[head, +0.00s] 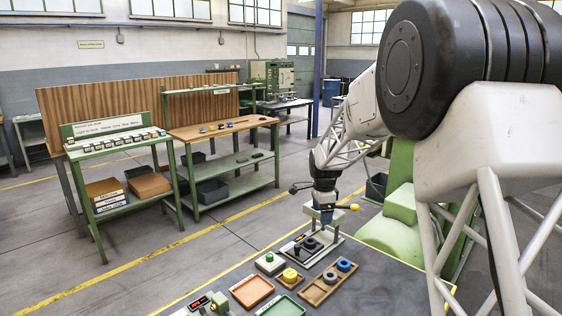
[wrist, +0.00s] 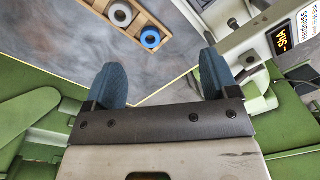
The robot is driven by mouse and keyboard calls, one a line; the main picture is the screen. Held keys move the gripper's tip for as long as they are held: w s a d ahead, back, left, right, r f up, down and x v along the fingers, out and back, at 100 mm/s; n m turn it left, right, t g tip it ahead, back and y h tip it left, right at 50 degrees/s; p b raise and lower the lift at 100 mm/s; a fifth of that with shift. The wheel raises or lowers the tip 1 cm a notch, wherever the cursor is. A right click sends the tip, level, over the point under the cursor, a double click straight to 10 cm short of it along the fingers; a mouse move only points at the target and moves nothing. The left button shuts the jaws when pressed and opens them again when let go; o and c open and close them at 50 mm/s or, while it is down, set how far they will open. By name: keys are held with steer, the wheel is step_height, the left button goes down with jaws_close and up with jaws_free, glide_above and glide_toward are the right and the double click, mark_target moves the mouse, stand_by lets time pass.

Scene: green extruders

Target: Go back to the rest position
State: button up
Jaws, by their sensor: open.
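My gripper (head: 324,212) hangs at the end of my arm, over the far part of the dark worktable (head: 375,292), close to a grey device with a black knob-like part (head: 311,243). In the wrist view my gripper (wrist: 161,64) has its two blue fingers wide apart with nothing between them. The blue ring also shows in the head view (head: 344,265).
A device with a lit label (wrist: 284,38) stands right of the fingers. Near the tray are a yellow piece (head: 290,274), a green-button box (head: 270,261), an orange tray (head: 252,289) and a green tray (head: 281,307). The worktable's right part is clear. Benches (head: 222,130) stand farther back.

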steer(key=s+d+r+n, duration=0.1)
steer(key=s+r+n, duration=0.25)
steer(key=s, duration=0.55)
steer(key=s+d+r+n+t, duration=0.1)
steer(key=s+r+n, duration=0.1)
steer(key=s+r, duration=0.5)
steer(key=s+d+r+n, duration=0.1)
steer(key=s+r+n, duration=0.15)
steer(key=s, duration=0.85)
steer(key=s+d+f+n+t, duration=0.1)
steer(key=s+f+n, duration=0.2)
steer(key=s, duration=2.2)
steer(key=n, duration=0.4)
steer(key=shift+s+d+n, duration=0.3)
steer(key=shift+s+n, duration=0.05)
steer(key=shift+n, duration=0.05)
